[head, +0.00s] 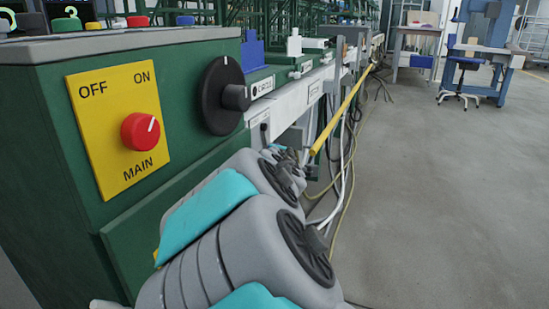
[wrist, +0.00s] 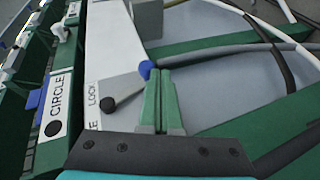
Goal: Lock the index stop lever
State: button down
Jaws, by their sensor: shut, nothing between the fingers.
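In the wrist view, the index stop lever (wrist: 126,87) is a short grey bar on a white plate. A black pivot is at its lower left end and a blue ball knob (wrist: 146,69) at its upper right end. A LOCK label (wrist: 92,96) is left of the pivot; a second label below it is mostly hidden, only an E showing. My gripper (wrist: 159,76) has its green fingers shut and empty. Their tips are right at the blue knob, just below and right of it; I cannot tell if they touch. In the head view my arm covers this area.
Dark and white cables (wrist: 240,47) run across the upper right of the wrist view. In the head view, a yellow panel (head: 117,125) with a red MAIN knob is at left; open floor (head: 440,200) is at right.

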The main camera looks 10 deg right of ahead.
jog(key=shift+r, duration=0.1)
jog(key=shift+r+p, duration=0.6)
jog(key=shift+r, duration=0.1)
